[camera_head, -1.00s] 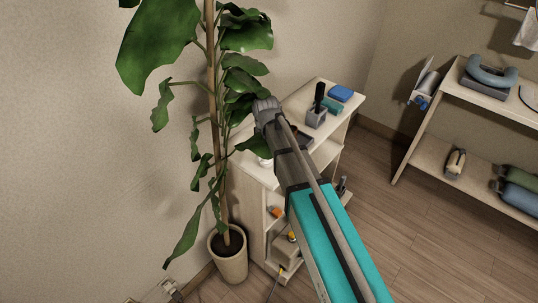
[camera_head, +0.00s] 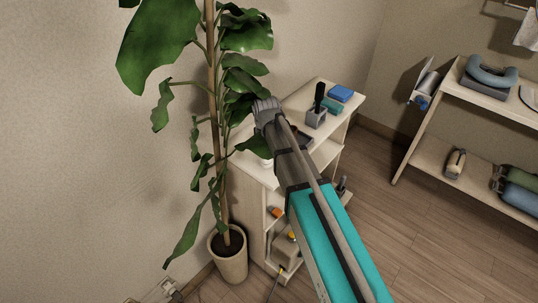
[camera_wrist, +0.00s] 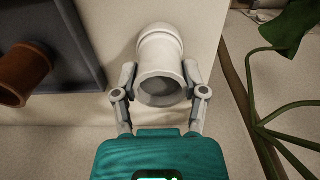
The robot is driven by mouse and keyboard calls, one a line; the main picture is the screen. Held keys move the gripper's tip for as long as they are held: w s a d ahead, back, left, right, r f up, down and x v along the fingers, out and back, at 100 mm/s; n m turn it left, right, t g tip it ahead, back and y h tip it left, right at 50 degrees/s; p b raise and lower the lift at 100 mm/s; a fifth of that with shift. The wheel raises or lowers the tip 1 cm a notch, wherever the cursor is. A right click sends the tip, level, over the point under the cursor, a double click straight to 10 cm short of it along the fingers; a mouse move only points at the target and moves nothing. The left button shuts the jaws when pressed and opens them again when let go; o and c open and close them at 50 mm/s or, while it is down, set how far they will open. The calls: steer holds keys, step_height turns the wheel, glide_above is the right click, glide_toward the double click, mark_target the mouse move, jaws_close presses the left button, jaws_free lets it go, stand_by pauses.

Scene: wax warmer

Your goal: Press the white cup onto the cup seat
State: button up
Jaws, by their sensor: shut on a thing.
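In the wrist view the white cup (camera_wrist: 160,62) is between the two fingers of my gripper (camera_wrist: 160,78), which is shut on its sides. Its round opening faces the camera and its inside is shaded grey. A rounded white collar shows at its far end, against the pale top of the stand. I cannot make out a separate cup seat or tell whether the cup is pressed onto one. In the head view my arm hides the fingers, and only a bit of a white object (camera_head: 266,162) shows beside the arm.
The plant (camera_head: 215,120) rises close to my arm. A grey holder (camera_head: 316,118) and a blue block (camera_head: 340,93) are farther back on the stand (camera_head: 300,97).

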mark_target(266, 149)
jaws_close()
steer(key=shift+w+r+p, duration=0.1)
steer(key=shift+r+p, duration=0.45)
stand_by(0.5)
steer(key=shift+r+p, duration=2.2)
steer(key=shift+p, duration=0.05)
